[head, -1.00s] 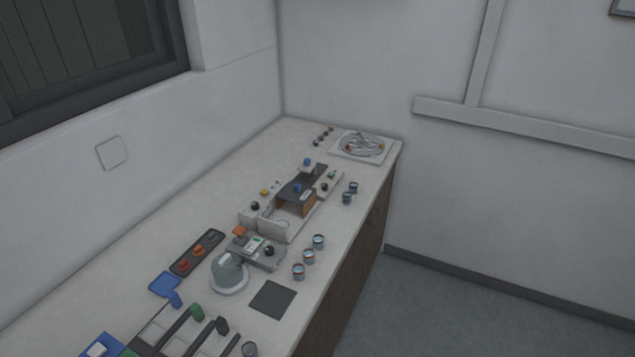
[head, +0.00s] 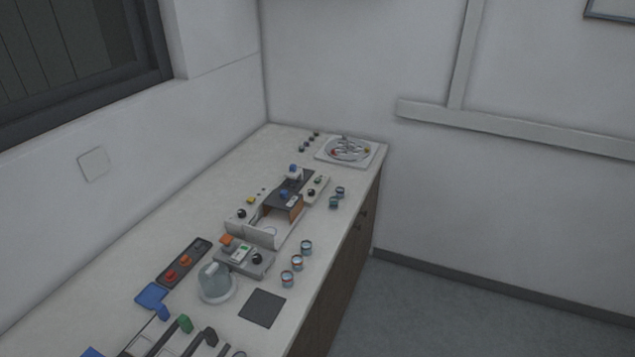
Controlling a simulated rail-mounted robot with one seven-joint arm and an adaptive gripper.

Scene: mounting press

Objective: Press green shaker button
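No part of my gripper shows in the head view. A small green spot (head: 318,180) shows on a narrow light panel beside the dark-topped press unit, next to a black knob (head: 311,193). Another green patch (head: 240,254) shows on the grey box in the middle of the bench. At the far right end of the bench is a square white unit with a round metal dish (head: 349,150), with small red and yellow spots at its rim. The frames do not show clearly which green spot is the shaker button; all are very small here.
The press unit (head: 287,194) has an open white front tray. Small jars (head: 297,263) stand along the front edge. A glass-like dome (head: 214,279), dark mat (head: 262,308), red-button panel (head: 183,263) and coloured handles (head: 184,322) are nearer. Floor right of the bench is clear.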

